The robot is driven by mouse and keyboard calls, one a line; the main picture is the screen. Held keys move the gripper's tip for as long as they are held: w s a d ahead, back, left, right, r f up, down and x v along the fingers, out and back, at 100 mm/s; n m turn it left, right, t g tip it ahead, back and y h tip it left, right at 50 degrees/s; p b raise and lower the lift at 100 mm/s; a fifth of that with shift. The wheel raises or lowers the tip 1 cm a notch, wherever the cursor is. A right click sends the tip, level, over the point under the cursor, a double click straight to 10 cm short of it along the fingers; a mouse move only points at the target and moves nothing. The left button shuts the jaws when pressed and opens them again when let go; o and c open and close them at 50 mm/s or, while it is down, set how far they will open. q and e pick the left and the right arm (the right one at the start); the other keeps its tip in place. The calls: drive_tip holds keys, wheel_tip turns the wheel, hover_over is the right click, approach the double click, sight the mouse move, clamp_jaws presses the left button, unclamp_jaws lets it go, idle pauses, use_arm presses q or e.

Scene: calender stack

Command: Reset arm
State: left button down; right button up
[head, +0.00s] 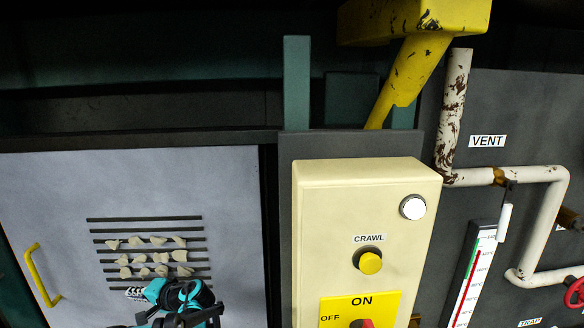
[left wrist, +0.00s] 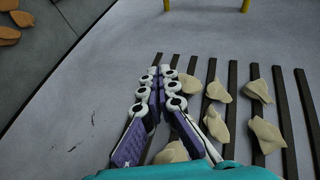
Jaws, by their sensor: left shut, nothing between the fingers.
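My left gripper (head: 135,293) is low in the head view, in front of the pale grey panel (head: 60,200) with dark slots. In the left wrist view my left gripper (left wrist: 160,72) has its fingertips together with nothing between them. It is over the slotted part of the panel, and I cannot tell whether it touches. Pale, irregular pieces (head: 158,240) lie in rows across the slots. Several pale pieces (left wrist: 218,91) also show beside and below the fingers in the left wrist view. My right gripper is in neither view.
A yellow handle (head: 37,274) is on the panel's left. A cream control box (head: 325,230) with a CRAWL button (head: 370,263) and an ON/OFF plate (head: 340,306) stands to the right. Rusty white pipes (head: 540,225) and a gauge (head: 474,270) are further right. Brown pieces (left wrist: 8,35) lie beyond the panel edge.

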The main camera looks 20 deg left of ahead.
use_arm(q)
drive_tip(key=d+m+t+h, duration=0.1)
drive_tip(key=d+t+h, duration=0.45)
drive_tip(key=d, duration=1.65)
drive_tip(key=s+d+f+h, duration=0.1)
drive_tip(key=s+d+h, duration=0.1)
drive_tip(key=d, duration=0.5)
drive_tip(key=s+d+f+t+h, duration=0.1)
drive_tip(key=s+d+h, duration=0.1)
drive_tip(key=d, duration=0.6)
drive_tip(key=s+d+f+m+h, duration=0.1)
drive_tip(key=d+h, duration=0.3)
drive_tip(key=d, duration=0.4)
drive_tip(key=shift+s+f+t, duration=0.35)
drive_tip(key=shift+s+f, duration=0.2)
drive_tip(key=shift+s, duration=0.25)
